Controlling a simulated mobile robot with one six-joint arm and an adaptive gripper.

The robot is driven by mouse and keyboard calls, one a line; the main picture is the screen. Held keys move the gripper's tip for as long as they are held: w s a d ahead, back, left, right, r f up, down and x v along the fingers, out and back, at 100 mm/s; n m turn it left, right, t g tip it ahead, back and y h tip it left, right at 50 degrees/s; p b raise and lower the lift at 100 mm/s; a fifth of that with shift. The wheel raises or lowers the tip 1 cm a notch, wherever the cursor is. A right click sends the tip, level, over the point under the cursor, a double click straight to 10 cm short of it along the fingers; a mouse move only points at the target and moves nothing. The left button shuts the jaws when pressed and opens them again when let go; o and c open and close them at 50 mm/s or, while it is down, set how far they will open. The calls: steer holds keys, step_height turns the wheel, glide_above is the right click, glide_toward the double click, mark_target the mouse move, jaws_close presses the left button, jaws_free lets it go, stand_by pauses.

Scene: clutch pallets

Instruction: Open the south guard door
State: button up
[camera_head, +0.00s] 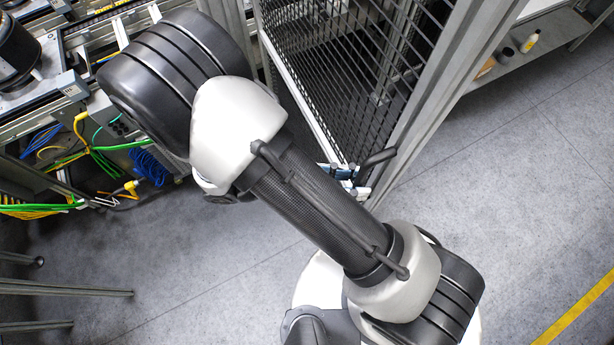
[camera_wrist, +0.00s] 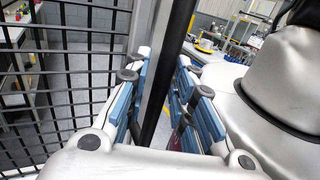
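The guard door is a black mesh panel (camera_head: 345,75) in a pale metal frame (camera_head: 440,95). A black bar handle (camera_head: 378,158) sits low on the frame's near post. My gripper (camera_head: 350,179) is at this handle, its body mostly hidden under my arm. In the wrist view the black handle bar (camera_wrist: 165,85) passes between my gripper's blue-padded fingers (camera_wrist: 163,80). Some room shows beside the bar, so the fingers look open around it; contact is unclear. The panel runs up and left from the handle post. Whether the door is ajar is unclear.
A machine with rails, black parts and coloured cables (camera_head: 95,150) stands at the left. Grey posts (camera_head: 65,290) lie at lower left. A shelf (camera_head: 510,62) with a small bottle (camera_head: 530,42) is at upper right. The floor (camera_head: 500,190) on the right is clear.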

steer(key=a, duration=1)
steer(key=shift+a, duration=0.3)
